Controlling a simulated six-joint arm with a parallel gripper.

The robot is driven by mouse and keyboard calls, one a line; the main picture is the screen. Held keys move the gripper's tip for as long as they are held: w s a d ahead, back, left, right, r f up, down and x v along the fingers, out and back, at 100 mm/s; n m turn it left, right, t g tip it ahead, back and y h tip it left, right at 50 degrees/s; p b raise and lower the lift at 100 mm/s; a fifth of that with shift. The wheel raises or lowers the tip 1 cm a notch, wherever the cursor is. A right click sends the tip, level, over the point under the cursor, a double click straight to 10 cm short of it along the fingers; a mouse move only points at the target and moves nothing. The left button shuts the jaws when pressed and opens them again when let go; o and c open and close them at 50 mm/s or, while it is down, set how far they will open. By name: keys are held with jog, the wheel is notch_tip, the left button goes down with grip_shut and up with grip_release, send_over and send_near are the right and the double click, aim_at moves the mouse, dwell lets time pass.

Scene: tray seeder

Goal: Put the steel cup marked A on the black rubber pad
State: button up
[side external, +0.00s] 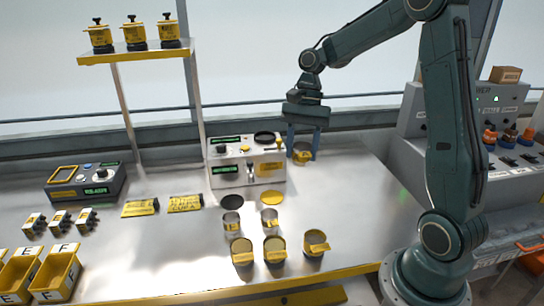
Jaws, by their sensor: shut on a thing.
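My gripper (302,154) points down just right of the grey machine, shut on a small cup (302,155) with a yellowish look. Its marking cannot be read, and I cannot tell whether it touches the table. Two steel cups with yellow labels, one at left (232,226) and one at right (269,222), stand mid-table; their letters are too small to read. A flat black round pad (232,201) lies behind the left steel cup, apart from my gripper. Another black disc (266,137) sits on top of the machine.
The grey machine (230,172) stands left of my gripper. A yellow disc (271,197) lies right of the black pad. Three yellowish cups (274,256) stand near the front edge. Yellow bins (55,274) are front left; a control panel (500,130) is at right. Table right of the cups is clear.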

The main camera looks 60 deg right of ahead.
jog(key=w+a+f+n+g+h, duration=0.35)
jog(key=w+a+f+n, duration=0.7)
jog(key=n, duration=0.35)
jog(key=shift+w+d+f+n+t+h, duration=0.15)
jog(key=shift+w+d+f+n+h, duration=0.55)
jog(key=shift+w+n, duration=0.55)
jog(key=shift+w+d+f+n+t+h, duration=0.15)
jog(key=shift+w+d+f+n+h, duration=0.25)
jog(key=shift+w+d+f+n, duration=0.55)
jog(key=shift+w+d+f+n+t+h, duration=0.15)
jog(key=shift+w+d+f+n+h, duration=0.35)
jog(key=shift+w+d+n, duration=0.9)
jog(key=shift+w+d+f+n+t+h, duration=0.2)
jog(key=shift+w+f+n+h, duration=0.15)
jog(key=shift+w+n, duration=0.35)
jog(key=shift+w+d+f+n+t+h, duration=0.1)
jog(key=shift+w+f+n+t+h, duration=0.1)
jog(key=shift+w+f+n, duration=0.45)
jog(key=shift+w+r, duration=0.15)
jog(key=shift+f, duration=1.45)
jog(key=shift+f, duration=0.1)
